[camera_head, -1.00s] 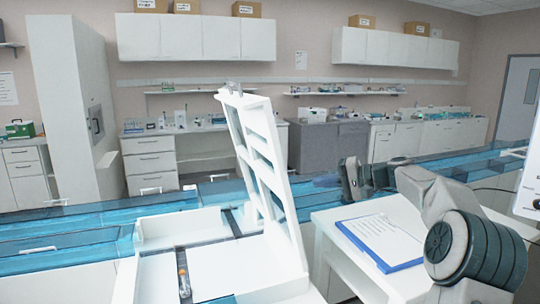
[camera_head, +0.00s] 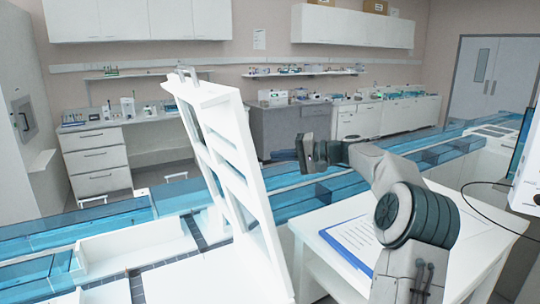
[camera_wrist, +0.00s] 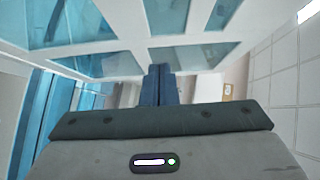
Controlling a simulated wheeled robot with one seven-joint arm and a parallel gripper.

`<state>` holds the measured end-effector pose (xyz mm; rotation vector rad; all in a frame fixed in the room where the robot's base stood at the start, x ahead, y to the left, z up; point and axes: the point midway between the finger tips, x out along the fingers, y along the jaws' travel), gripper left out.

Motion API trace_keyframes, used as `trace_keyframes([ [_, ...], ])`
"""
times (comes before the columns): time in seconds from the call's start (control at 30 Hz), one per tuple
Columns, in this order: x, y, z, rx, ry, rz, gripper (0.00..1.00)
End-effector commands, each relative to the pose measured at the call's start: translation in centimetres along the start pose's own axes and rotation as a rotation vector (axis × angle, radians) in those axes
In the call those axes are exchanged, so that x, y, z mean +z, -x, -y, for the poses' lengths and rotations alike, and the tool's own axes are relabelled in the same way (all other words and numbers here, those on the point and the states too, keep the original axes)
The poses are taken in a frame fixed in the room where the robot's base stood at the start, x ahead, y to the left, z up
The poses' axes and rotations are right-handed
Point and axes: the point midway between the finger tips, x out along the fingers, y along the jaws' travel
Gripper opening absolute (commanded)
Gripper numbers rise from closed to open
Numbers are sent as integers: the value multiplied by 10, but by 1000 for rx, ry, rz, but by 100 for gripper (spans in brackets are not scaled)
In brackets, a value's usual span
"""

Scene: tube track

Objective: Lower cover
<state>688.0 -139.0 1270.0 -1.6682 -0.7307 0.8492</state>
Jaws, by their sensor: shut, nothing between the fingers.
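The cover (camera_head: 230,165) is a white frame with window-like panes, standing raised and tilted above the white track unit in the head view. A small grey handle (camera_head: 187,75) sits at its top edge. In the wrist view the cover (camera_wrist: 130,48) fills the upper part, close to the fingers. My gripper (camera_head: 285,155) is to the right of the cover, at about its mid-height, with its fingers pointing toward it. The fingers (camera_wrist: 158,85) are together and hold nothing. I cannot tell whether they touch the cover.
A blue-covered tube track (camera_head: 400,165) runs across behind the unit. A white side table (camera_head: 420,215) with a blue clipboard (camera_head: 350,240) stands right of the cover, under my arm. Lab benches and cabinets line the back wall.

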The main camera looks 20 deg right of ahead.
Motion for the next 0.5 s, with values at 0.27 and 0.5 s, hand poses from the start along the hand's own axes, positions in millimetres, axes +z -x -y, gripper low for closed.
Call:
trace_keyframes([
  [0.27,1,-61,4,-1,-1,6,0],
  [0.5,13,-91,1,1,-2,-1,0],
])
